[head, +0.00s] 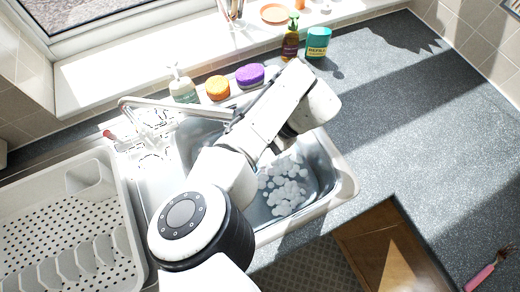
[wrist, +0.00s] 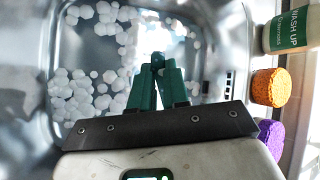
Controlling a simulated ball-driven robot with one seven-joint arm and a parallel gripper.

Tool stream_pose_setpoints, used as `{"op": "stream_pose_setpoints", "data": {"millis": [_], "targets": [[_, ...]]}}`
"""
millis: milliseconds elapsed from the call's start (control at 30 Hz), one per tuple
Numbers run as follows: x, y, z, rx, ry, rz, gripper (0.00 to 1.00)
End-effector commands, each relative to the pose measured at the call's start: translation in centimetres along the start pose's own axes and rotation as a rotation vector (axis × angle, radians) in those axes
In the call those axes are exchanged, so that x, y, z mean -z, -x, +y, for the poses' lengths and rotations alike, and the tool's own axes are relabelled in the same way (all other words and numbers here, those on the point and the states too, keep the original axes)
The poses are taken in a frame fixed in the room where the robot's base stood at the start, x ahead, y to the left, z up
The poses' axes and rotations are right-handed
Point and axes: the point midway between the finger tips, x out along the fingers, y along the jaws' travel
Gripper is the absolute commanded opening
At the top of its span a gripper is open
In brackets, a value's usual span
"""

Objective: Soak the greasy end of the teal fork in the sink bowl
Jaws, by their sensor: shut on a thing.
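The steel sink bowl (head: 322,150) holds water with white suds (head: 284,187). In the wrist view the suds (wrist: 98,30) lie left of and beyond my gripper. My gripper (wrist: 158,76) is over the bowl, its two dark green fingers closed together at the tips. A small dark teal piece (wrist: 158,60) shows between the tips, which I take for the teal fork. Most of the fork is hidden, so I cannot see its greasy end or tell whether it touches the water. In the head view my arm hides the gripper.
A tap (head: 175,106) reaches over the bowl's back left. A pump bottle (head: 182,86), an orange sponge (head: 217,87) and a purple sponge (head: 250,75) stand behind. A dish rack (head: 70,235) is left. A pink-handled fork (head: 481,276) lies front right. The right counter is mostly clear.

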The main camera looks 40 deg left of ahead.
Motion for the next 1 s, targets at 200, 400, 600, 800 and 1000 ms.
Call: {"op": "stream_pose_setpoints", "data": {"millis": [200, 400, 600, 800, 1000], "targets": [[-0.8, 1.3, -0.8, 0.002, 0.001, 0.001, 0.00], [-1.5, 2.4, -1.4, 0.001, 0.002, 0.001, 0.00], [-2.2, 3.5, -1.9, 0.001, 0.002, 0.000, 0.00], [-2.9, 4.6, -2.6, 0.001, 0.001, 0.001, 0.00], [-3.6, 5.7, -3.2, 0.002, 0.001, 0.000, 0.00]]}}
